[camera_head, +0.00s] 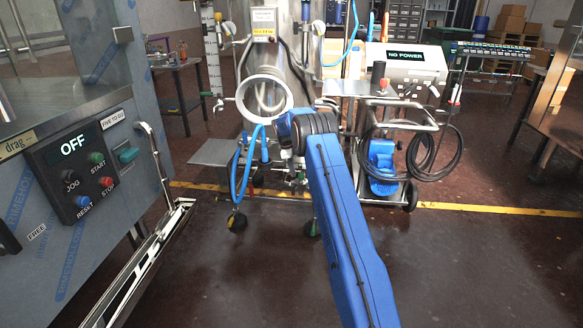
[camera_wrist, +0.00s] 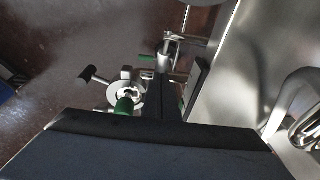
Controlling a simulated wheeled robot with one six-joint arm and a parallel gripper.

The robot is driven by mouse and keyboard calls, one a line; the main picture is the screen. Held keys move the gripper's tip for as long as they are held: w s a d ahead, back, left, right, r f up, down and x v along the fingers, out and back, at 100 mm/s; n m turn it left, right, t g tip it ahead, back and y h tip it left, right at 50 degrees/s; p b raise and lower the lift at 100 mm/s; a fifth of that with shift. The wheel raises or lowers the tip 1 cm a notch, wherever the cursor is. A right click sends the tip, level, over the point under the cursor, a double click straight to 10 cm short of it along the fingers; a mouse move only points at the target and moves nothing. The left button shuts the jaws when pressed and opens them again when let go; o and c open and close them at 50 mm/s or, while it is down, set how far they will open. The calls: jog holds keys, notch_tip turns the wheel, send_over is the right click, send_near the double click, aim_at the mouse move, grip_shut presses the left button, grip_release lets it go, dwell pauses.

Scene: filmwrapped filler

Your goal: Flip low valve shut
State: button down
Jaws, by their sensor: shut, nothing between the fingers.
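In the wrist view, low metal valve fittings show just beyond my gripper (camera_wrist: 168,92). One has a green handle (camera_wrist: 124,105) beside a round metal flange, left of my fingers. A second green-handled fitting (camera_wrist: 147,58) is a little farther off, and a black-tipped lever (camera_wrist: 87,73) sticks out to the left. My gripper is shut and empty, pointing at these fittings; whether it touches any is unclear. In the head view, my blue arm hides my gripper, and the low metal fittings (camera_head: 296,178) show only in part under the steel tank.
The steel tank (camera_head: 288,55) has an open round port (camera_head: 264,95) and blue hoses. A wheeled cart (camera_head: 380,150) with a blue pump and coiled black hose stands to the right. A control panel (camera_head: 82,165) reading OFF is at the left. Dark floor in front is clear.

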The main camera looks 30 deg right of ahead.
jog(key=shift+s+d+f, duration=0.1)
jog(key=shift+d+f, duration=0.1)
jog(key=shift+f, duration=0.95)
jog(key=shift+d+f, duration=0.2)
jog(key=shift+f, duration=0.9)
jog(key=shift+s+d+f, duration=0.15)
jog(key=shift+d+f, duration=0.05)
jog(key=shift+f, duration=0.25)
jog(key=shift+s+d+f, duration=0.1)
jog(key=shift+d+f, duration=0.05)
jog(key=shift+f, duration=0.3)
jog(key=shift+r, duration=0.1)
